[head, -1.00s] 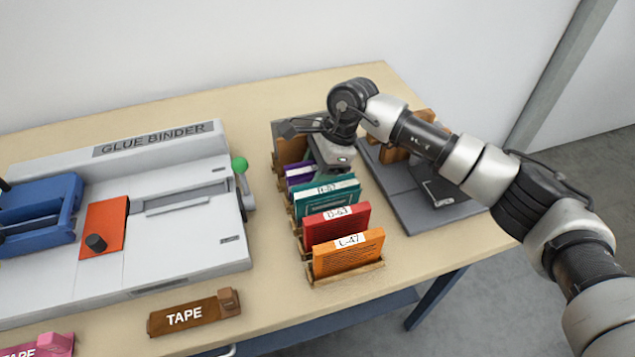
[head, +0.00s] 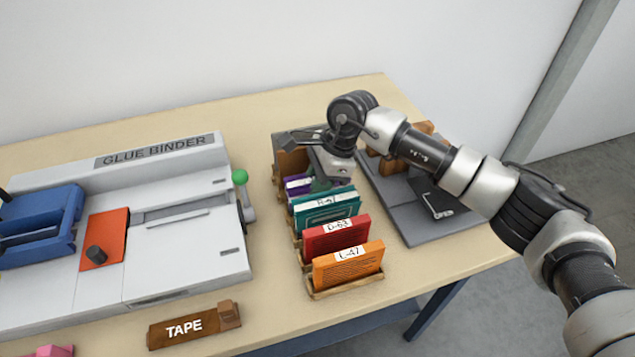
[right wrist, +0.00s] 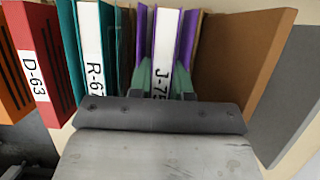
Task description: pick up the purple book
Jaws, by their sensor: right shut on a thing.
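The purple book (head: 297,186) stands upright in the wooden rack (head: 346,289), behind the teal book (head: 327,211). In the right wrist view the purple book (right wrist: 186,38) shows its white spine label starting "J-7". My right gripper (right wrist: 166,82) is shut on the purple book, with a greenish finger on each side of its spine. In the head view the right gripper (head: 327,178) reaches down at the far part of the rack and hides part of the book. My left gripper is not in view.
A red book (head: 336,238) and an orange book (head: 348,267) stand nearer in the rack. The glue binder (head: 180,230) is to the left, with a brown tape block (head: 190,325) in front. A grey board (head: 415,215) lies to the right.

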